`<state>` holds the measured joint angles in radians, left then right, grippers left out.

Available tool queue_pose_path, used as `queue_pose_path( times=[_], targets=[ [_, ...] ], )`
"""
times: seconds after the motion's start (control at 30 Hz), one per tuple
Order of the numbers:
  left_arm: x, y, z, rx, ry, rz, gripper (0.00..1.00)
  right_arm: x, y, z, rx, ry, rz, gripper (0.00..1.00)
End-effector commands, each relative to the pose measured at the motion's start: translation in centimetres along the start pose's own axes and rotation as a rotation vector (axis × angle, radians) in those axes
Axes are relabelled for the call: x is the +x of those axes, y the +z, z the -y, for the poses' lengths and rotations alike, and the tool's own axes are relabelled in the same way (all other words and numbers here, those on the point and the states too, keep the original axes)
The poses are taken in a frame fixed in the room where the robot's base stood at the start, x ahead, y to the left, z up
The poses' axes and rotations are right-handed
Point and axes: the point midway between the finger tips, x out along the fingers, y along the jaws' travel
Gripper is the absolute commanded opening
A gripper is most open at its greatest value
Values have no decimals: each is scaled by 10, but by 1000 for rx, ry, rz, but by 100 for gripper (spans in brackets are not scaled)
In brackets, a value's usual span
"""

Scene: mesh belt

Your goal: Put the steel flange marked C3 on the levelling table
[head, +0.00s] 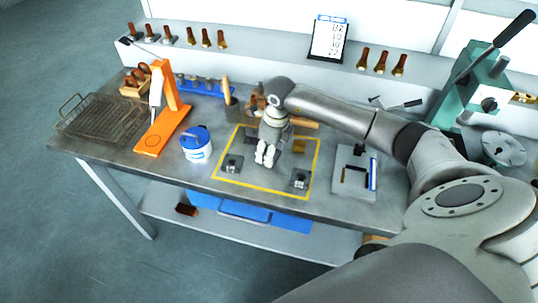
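My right gripper (265,159) points down over the yellow-outlined area (262,193) on the bench. Its fingertips look close together, but I cannot tell whether they are shut or hold anything. No C3 mark is readable, and I cannot pick out the steel flange for certain. A round grey disc with holes (503,148) lies at the far right by the green press. A grey square plate (350,188) with black parts and a blue-and-white piece is right of the yellow outline. I cannot tell which thing is the levelling table. My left gripper is not in view.
Small dark blocks (232,163) (299,180) sit inside the yellow outline. A blue-lidded tub (196,145), an orange stand (163,120) and a wire basket (100,120) stand to the left. A green press (478,85) stands at right. The bench's front-left strip is clear.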

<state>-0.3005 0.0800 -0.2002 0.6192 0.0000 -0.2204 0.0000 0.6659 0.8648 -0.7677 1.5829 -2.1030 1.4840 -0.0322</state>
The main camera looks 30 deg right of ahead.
Motion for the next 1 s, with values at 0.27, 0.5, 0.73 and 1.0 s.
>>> queue_pose_path(
  times=[0.27,0.5,0.73,1.0],
  targets=[
    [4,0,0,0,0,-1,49,-2,0,0,0,1,0,10],
    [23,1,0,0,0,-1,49,-26,5,1,-1,-4,6,10],
    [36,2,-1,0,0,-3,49,-73,-9,-31,-6,-4,5,10],
    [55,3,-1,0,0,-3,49,-111,-32,-81,-5,-2,4,10]
  ],
)
